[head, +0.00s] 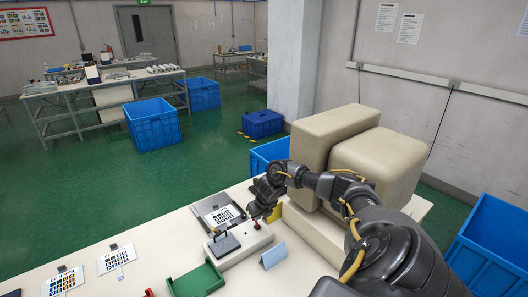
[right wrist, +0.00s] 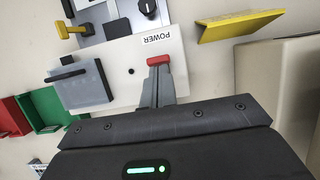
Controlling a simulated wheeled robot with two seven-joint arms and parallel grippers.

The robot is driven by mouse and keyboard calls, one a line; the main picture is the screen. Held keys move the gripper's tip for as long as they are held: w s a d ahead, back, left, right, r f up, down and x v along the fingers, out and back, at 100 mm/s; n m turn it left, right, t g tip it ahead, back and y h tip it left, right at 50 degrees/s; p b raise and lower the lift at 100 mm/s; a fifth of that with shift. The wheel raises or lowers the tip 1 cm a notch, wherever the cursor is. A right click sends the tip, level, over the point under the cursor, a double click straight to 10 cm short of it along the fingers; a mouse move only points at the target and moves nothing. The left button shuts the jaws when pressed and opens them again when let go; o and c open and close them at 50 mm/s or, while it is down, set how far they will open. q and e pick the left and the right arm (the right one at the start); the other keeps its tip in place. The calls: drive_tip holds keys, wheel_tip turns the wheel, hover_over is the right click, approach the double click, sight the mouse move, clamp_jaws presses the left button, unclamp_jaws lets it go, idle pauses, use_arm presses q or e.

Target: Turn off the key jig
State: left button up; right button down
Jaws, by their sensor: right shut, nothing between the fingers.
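The key jig (head: 240,246) is a pale box on the white table, with a dark grey hinged plate (head: 224,244) on top. In the right wrist view its white panel (right wrist: 125,58) bears the word POWER. A red-capped switch (right wrist: 158,60) sits beside that word; its red tip also shows in the head view (head: 257,226). My right gripper (right wrist: 155,82) is shut and empty, its fingertips right at the red cap. They hide the switch's lower part, and I cannot tell whether they touch it. My left gripper is in neither view.
A device with a keypad film (head: 222,214) lies behind the jig. A yellow piece (right wrist: 240,25) and a blue card (head: 272,257) are near. A green tray (head: 197,281) stands in front. Large beige blocks (head: 345,140) stand at the right. Film sheets (head: 117,258) lie left.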

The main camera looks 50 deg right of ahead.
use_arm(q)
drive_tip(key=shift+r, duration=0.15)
use_arm(e)
drive_tip(key=shift+r, duration=0.15)
drive_tip(key=shift+r+p, duration=0.6)
drive_tip(key=shift+r, duration=0.1)
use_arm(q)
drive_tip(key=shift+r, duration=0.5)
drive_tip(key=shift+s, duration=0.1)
